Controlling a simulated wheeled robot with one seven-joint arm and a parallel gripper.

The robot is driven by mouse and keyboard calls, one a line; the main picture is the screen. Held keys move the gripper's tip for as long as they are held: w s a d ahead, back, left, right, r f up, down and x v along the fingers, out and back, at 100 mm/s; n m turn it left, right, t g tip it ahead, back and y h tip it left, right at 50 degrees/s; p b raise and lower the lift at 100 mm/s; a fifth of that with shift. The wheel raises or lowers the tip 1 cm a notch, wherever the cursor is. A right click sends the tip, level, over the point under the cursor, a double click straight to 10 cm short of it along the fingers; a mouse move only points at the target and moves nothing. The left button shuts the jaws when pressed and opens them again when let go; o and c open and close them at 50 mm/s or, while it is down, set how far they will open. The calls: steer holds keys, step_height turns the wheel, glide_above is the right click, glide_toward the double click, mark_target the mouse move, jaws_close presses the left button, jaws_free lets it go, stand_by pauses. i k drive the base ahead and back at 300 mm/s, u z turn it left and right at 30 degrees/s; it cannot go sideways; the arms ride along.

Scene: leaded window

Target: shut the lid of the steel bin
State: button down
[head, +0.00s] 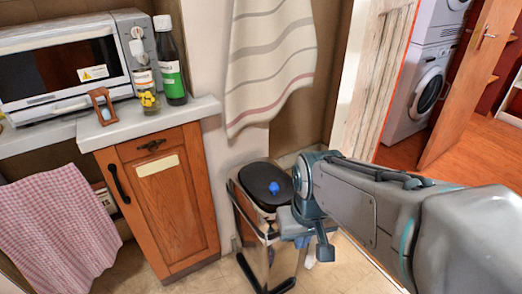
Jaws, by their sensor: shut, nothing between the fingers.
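The steel bin (250,232) stands on the floor in the middle of the head view, with shiny sides and a dark frame. Its black lid (261,178) shows at the top; I cannot tell from this angle how far it is raised. A small blue thing (273,188) shows against the black; I cannot tell whether it lies on it or in front of it. My gripper (312,256) is shut and empty, pointing down by the bin's right side. My arm hides part of that side, and I cannot tell whether they touch.
A wooden cabinet (165,205) with a pale counter (150,122) stands left of the bin. It bears a microwave (70,65), a dark bottle (171,70) and a jar (147,95). A striped towel (270,60) hangs behind the bin. A doorway opens at right.

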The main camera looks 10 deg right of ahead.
mark_target(266, 182)
steer(key=z, duration=0.55)
steer(key=k, duration=1.25)
steer(key=i, duration=0.45)
steer(key=u, duration=0.9)
steer(key=i, duration=1.1)
steer(key=z, duration=0.3)
